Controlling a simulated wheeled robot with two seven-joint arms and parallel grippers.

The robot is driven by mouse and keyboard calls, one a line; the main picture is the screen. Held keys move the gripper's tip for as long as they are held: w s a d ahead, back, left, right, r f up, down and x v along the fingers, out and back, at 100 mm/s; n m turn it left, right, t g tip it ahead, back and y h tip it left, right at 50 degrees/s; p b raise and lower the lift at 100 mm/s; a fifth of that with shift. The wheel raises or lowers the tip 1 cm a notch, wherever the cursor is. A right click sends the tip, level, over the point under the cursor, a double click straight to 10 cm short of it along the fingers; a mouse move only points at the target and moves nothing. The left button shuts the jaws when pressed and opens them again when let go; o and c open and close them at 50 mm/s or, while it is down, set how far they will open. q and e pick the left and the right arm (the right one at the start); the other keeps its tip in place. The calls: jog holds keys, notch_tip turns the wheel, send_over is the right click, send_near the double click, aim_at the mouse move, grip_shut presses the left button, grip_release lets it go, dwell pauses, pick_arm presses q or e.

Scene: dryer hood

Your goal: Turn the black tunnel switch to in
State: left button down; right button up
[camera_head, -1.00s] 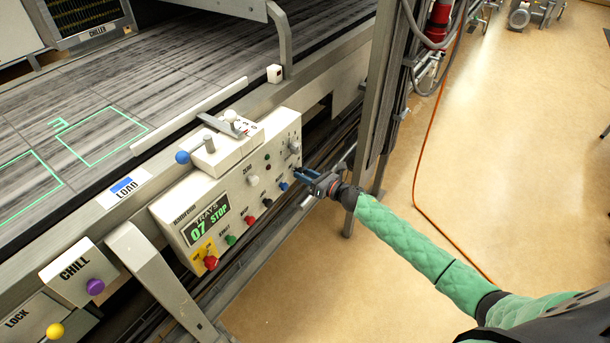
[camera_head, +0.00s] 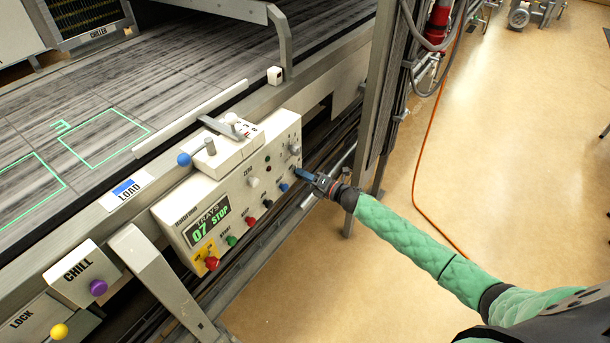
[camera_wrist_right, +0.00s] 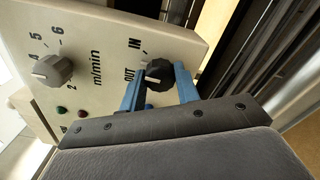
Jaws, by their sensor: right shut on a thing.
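The black tunnel switch (camera_wrist_right: 159,74) is a round black knob with a white pointer line, on the cream panel between the OUT and IN labels. It shows in the right wrist view, where the pointer's exact setting is hard to tell. My right gripper (camera_wrist_right: 160,88) has its blue fingers on either side of the knob and is shut on it. In the head view my right gripper (camera_head: 303,174) is at the right end of the control panel (camera_head: 181,212), and the switch is hidden behind it. My left gripper is not in view.
A grey speed knob (camera_wrist_right: 52,70) marked m/min sits beside the switch. The panel also carries a red knob (camera_head: 211,263) and several small buttons. Open floor (camera_head: 510,170) lies farther right.

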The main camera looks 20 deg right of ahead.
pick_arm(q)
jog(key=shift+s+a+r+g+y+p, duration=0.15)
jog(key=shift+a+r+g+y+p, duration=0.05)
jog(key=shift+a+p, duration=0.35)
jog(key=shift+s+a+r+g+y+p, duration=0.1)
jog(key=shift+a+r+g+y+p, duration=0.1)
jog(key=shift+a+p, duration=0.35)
pick_arm(e)
jog(key=m, duration=0.8)
jog(key=shift+w+d+m, duration=0.1)
jog(key=shift+d+m, duration=0.05)
jog(key=shift+m, duration=0.15)
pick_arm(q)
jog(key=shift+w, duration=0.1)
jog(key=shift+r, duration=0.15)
